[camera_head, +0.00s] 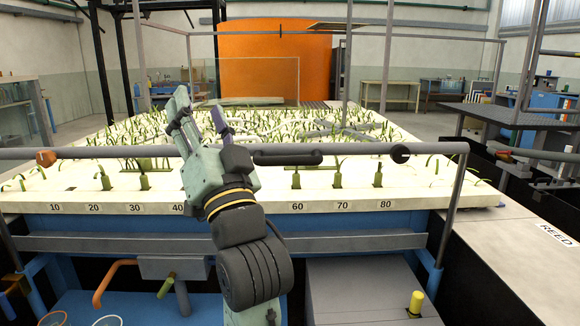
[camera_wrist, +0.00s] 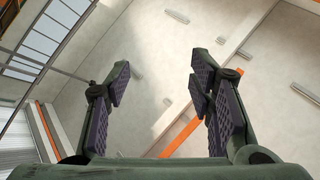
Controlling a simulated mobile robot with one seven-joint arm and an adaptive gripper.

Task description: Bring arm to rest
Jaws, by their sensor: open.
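My gripper (camera_head: 200,112) is raised in the middle of the head view, above the front edge of the white planted bed (camera_head: 120,205). Its fingers point up and away from me. In the wrist view my gripper (camera_wrist: 160,95) shows two fingers with purple ribbed pads, wide apart with nothing between them. My arm hides part of the bed's number scale between 40 and 60.
A grey rail (camera_head: 345,150) with a dark grip (camera_head: 288,158) runs across the bed's front, close to my arm. Green reed tufts (camera_head: 378,174) stand on the bed. A grey box (camera_head: 370,292) stands below at right. A pale ledge labelled REED (camera_head: 520,265) lies at far right.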

